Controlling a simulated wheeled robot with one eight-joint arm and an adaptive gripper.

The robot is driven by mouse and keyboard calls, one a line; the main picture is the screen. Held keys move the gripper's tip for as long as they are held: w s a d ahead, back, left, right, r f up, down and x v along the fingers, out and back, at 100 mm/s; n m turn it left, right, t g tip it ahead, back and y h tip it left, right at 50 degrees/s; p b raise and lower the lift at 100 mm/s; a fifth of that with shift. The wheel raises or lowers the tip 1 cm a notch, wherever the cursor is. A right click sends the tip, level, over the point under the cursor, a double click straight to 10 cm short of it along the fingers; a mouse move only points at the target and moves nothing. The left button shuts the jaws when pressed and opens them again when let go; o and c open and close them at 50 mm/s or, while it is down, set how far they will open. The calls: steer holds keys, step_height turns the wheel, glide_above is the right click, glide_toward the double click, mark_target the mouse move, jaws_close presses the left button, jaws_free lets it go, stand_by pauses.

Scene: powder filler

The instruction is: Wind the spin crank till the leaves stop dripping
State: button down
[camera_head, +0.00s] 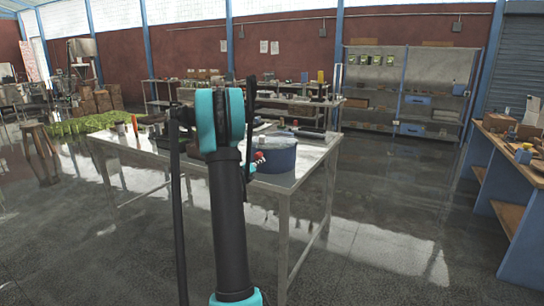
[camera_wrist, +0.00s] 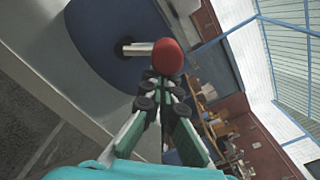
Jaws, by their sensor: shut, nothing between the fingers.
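A blue round tub (camera_head: 278,156), the likely spinner, stands on the near right corner of the metal table. It also fills the upper part of the wrist view (camera_wrist: 95,35). A red crank knob (camera_wrist: 168,57) sits at the end of a short pale metal bar (camera_wrist: 137,49) by the tub. My gripper (camera_wrist: 158,84) is shut and empty, its fingertips right at the knob; I cannot tell whether they touch it. In the head view the knob is a small red spot (camera_head: 259,157), and my arm hides most of the gripper. No leaves or drips can be made out.
The metal table (camera_head: 130,145) holds several tools and small items. A wooden stool (camera_head: 38,138) stands at the left, and a workbench (camera_head: 510,150) at the right. Shelving (camera_head: 408,90) lines the back wall. The floor between table and workbench is clear.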

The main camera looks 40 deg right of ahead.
mark_target(255, 156)
steer(key=shift+w+a+r, duration=0.2)
steer(key=shift+w+r, duration=0.3)
steer(key=shift+r, duration=0.2)
steer(key=shift+w, duration=0.1)
steer(key=shift+w+a+r, duration=0.25)
steer(key=shift+w+r, duration=0.25)
steer(key=shift+w, duration=0.05)
steer(key=shift+w+a+r, duration=0.1)
steer(key=shift+w+a, duration=0.1)
steer(key=shift+w, duration=0.2)
steer(key=shift+w+a+r, duration=0.1)
steer(key=shift+w+a, duration=0.05)
steer(key=shift+w, duration=0.25)
